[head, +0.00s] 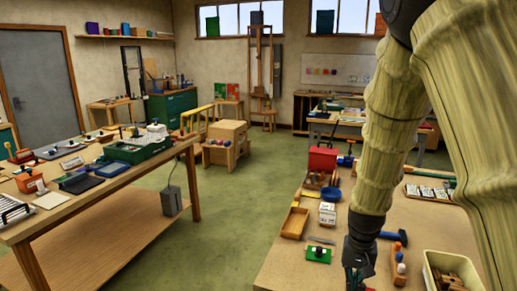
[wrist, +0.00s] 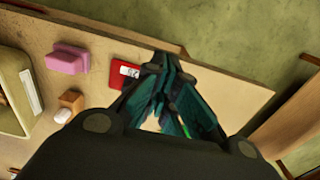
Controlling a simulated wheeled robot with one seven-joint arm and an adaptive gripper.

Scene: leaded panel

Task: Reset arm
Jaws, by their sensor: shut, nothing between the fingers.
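My gripper (head: 358,277) hangs at the end of my arm over the front part of the right-hand table (head: 310,275), near the bottom of the head view. In the wrist view its dark fingers (wrist: 166,68) come together at the tips, shut with nothing held. The fingers hide part of the tabletop behind them.
A cream bin (head: 452,262), wooden tray (head: 294,222), white box (head: 327,213), blue hammer (head: 392,237) and green item (head: 318,254) share the table. The wrist view shows a pink block (wrist: 68,58). Green floor (head: 235,220) lies open towards the left workbench (head: 95,195).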

